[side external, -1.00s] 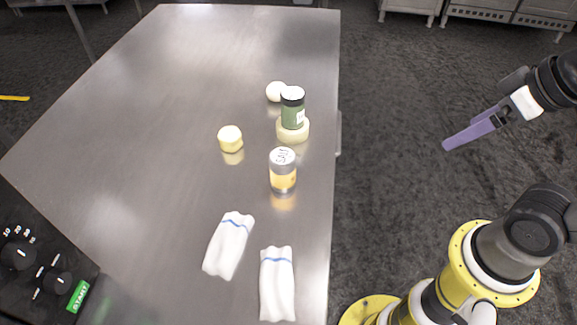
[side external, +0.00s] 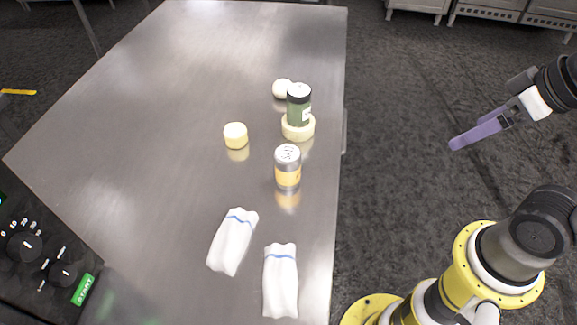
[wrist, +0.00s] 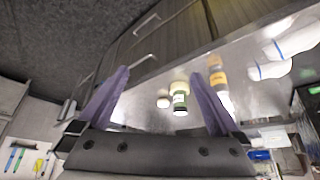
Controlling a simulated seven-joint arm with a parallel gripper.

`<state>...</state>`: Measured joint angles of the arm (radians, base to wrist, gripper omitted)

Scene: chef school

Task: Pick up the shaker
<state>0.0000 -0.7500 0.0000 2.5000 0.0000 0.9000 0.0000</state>
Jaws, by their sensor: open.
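The shaker (side external: 288,167) stands upright on the steel table, with a silver perforated lid and a yellow-orange body. It also shows in the wrist view (wrist: 217,77), where the picture is upside down. My gripper (side external: 453,146) is off the table's right side in the side view, well apart from the shaker. In the wrist view its two purple fingers (wrist: 160,88) are spread with nothing held between them.
A white ball-like item (side external: 282,88) and a yellowish piece (side external: 235,136) are nearby. Two white cloths (side external: 233,241) lie in front. The table's (side external: 130,150) left side is clear.

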